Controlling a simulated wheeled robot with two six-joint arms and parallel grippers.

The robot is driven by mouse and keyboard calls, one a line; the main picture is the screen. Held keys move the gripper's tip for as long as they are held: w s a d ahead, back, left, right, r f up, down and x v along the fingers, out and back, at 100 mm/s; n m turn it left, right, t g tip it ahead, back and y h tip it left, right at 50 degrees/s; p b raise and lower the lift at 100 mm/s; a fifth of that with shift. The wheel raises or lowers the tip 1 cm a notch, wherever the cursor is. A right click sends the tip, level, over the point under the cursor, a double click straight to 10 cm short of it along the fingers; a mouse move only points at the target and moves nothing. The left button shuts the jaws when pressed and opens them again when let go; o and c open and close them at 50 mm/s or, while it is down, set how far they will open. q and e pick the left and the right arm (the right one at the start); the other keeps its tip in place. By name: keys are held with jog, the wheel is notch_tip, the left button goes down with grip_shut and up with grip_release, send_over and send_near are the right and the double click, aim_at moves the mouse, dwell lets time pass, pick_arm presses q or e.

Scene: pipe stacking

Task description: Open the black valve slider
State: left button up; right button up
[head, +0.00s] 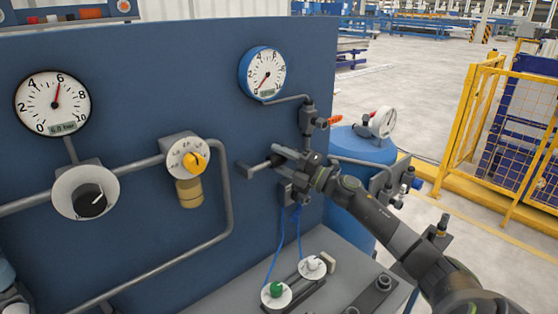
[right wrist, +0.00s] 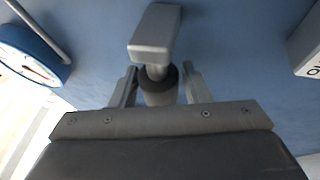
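In the right wrist view the grey block (right wrist: 155,35) sits above a dark cylindrical collar (right wrist: 158,88), which looks like the black slider part. My right gripper (head: 277,157) is at this part. In the right wrist view its two fingers (right wrist: 159,87) stand on either side of the collar, with a narrow gap showing at each side. The gripper hides most of the part in the head view. My left gripper is not in view.
A gauge (head: 53,104) reads about 6; the blue-rimmed gauge (head: 262,74) has its needle near zero. A black knob (head: 91,200) and a yellow knob (head: 194,162) are on the left. A red-handled valve (head: 327,122) is just above my gripper. Green (head: 276,290) and white (head: 312,266) buttons are below.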

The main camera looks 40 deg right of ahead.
jog(key=shift+s+f+b, duration=0.25)
jog(key=shift+s+b, duration=0.15)
jog(key=b+v, duration=0.1)
jog(key=v, duration=1.5)
jog(key=shift+s+d+b, duration=0.25)
jog(key=shift+b, duration=0.15)
jog(key=shift+r, duration=0.1)
